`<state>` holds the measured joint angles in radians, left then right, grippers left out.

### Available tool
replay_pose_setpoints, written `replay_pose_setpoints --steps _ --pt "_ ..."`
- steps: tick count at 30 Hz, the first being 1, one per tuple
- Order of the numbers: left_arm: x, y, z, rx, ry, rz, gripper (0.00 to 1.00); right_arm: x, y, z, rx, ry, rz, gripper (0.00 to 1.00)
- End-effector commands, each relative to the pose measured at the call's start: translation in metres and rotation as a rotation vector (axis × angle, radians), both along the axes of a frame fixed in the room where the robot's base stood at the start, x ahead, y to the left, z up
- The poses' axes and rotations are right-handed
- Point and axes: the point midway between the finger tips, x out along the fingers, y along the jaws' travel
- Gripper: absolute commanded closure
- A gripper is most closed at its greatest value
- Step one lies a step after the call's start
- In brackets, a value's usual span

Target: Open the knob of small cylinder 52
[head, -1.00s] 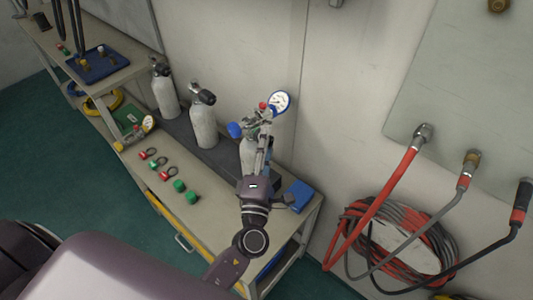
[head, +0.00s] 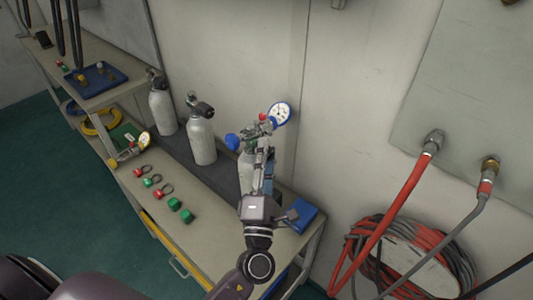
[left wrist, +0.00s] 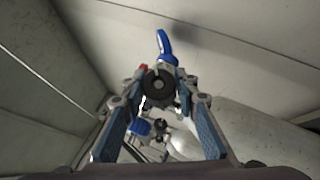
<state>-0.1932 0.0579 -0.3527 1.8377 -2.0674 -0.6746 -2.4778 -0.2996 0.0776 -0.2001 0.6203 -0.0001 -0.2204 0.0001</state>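Three grey cylinders stand in a row at the back of the bench; no number is readable on any of them. The right-hand cylinder (head: 245,172) has a valve with a blue knob (head: 232,142) and a white gauge (head: 281,114). My left gripper (head: 264,146) is at this cylinder's valve and partly hides it. In the left wrist view its fingers (left wrist: 162,92) stand on both sides of a round black knob (left wrist: 160,84). I cannot tell whether they touch it. The middle cylinder (head: 202,142) and left cylinder (head: 162,112) have black valve tops. My right gripper is not in view.
Red and green caps (head: 174,204) lie in a row on the bench front (head: 205,222). A blue box (head: 302,215) sits at the right end, close to my left gripper. Red and grey hoses (head: 398,200) hang on the wall at right.

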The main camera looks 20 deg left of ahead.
Motion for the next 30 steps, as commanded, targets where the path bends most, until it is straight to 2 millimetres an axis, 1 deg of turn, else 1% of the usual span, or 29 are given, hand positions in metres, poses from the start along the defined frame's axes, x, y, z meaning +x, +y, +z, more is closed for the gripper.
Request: replay_pose_setpoints --steps 1,4,5,11,13,16,20,27,30 --pt "0.000 0.000 -0.001 0.000 0.002 0.001 0.67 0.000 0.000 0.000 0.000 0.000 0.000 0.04" --pt "0.000 0.000 -0.001 0.000 0.002 0.001 0.55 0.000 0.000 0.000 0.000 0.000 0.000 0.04" --pt "0.000 0.000 -0.001 0.000 0.002 0.001 0.54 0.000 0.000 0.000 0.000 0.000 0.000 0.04" --pt "0.000 0.000 0.000 0.000 0.001 0.001 0.54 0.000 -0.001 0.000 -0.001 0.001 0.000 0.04" --pt "-0.001 0.000 -0.001 0.001 0.001 0.000 0.54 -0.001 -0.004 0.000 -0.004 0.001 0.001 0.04" --pt "-0.006 -0.002 -0.003 0.001 0.002 0.000 0.54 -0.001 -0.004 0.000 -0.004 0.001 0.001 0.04" --pt "-0.025 -0.007 -0.011 0.002 0.005 0.000 0.54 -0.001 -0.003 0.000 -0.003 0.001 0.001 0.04" --pt "-0.072 -0.020 -0.029 0.001 0.006 -0.001 0.54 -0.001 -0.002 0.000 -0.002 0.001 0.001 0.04" --pt "-0.088 -0.024 -0.035 0.000 0.005 -0.001 0.54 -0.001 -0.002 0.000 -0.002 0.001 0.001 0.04"
